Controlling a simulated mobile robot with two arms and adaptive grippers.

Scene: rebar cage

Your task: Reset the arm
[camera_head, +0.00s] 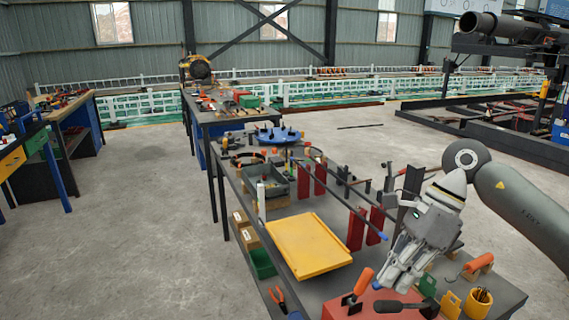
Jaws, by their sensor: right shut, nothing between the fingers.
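My right arm (530,200) comes in from the right edge. My right gripper (392,280) points down and to the left above the near end of the workbench (335,283). Its fingers look close together and hold nothing. They overlap the view of a red box (375,300) at the bench's near end; whether they touch it I cannot tell. My left gripper is out of view.
A yellow tray (307,246) lies left of the gripper. Orange-handled tools (480,263) and a yellow cup (479,300) crowd the near right. The floor left of the bench is clear.

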